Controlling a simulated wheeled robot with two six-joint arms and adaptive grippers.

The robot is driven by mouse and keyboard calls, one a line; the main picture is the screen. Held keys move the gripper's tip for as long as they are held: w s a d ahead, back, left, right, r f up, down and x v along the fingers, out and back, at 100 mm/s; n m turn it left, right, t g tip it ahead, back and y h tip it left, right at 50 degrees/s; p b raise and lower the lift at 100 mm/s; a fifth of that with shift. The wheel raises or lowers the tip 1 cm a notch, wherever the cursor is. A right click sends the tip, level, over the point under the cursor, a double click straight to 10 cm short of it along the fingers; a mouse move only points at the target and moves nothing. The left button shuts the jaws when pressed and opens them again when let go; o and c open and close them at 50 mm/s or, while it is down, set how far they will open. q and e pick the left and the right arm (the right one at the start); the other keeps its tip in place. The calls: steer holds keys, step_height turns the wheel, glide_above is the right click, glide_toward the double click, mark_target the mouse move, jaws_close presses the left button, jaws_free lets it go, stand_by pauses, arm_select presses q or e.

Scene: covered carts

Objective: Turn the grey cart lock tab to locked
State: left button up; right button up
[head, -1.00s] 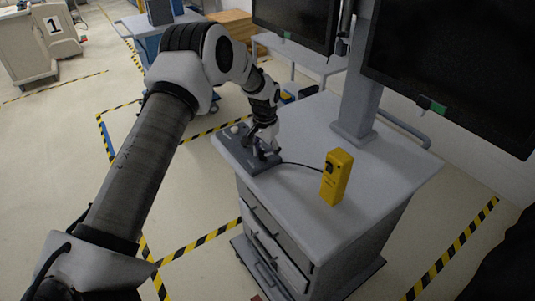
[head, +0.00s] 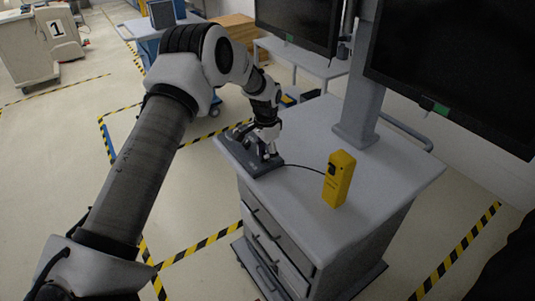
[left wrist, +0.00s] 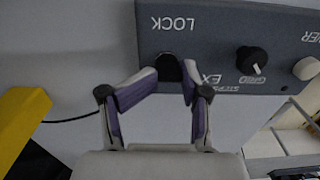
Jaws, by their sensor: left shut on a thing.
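The grey control panel (head: 237,147) lies on the grey cart top (head: 300,170) near its left edge. In the left wrist view the panel (left wrist: 215,55) appears upside down, with the word LOCK beside a dark lock tab (left wrist: 170,67). My left gripper (head: 265,155) is down at the panel. In the left wrist view its purple-padded fingers (left wrist: 171,78) are shut on the lock tab, one on each side. The fingers partly hide the tab, and its exact angle is hard to tell. My right gripper is not in view.
A black knob (left wrist: 251,60) and a grey knob (left wrist: 306,68) sit on the panel beside the tab. A yellow box (head: 339,178) with a cable stands on the cart top. A monitor post (head: 360,105) rises behind it. The front of the cart top is clear.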

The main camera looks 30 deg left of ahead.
arm_select(q)
steer(key=shift+a+f, duration=0.1)
steer(key=shift+a, duration=0.1)
steer(key=o, duration=0.8)
steer(key=shift+w+a+f, duration=0.15)
steer(key=shift+a+f, duration=0.1)
steer(key=shift+a, duration=0.15)
steer(key=shift+d+r, duration=0.15)
steer(key=shift+d, duration=0.1)
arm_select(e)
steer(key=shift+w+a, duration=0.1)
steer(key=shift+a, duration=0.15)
arm_select(q)
steer(key=shift+r, duration=0.1)
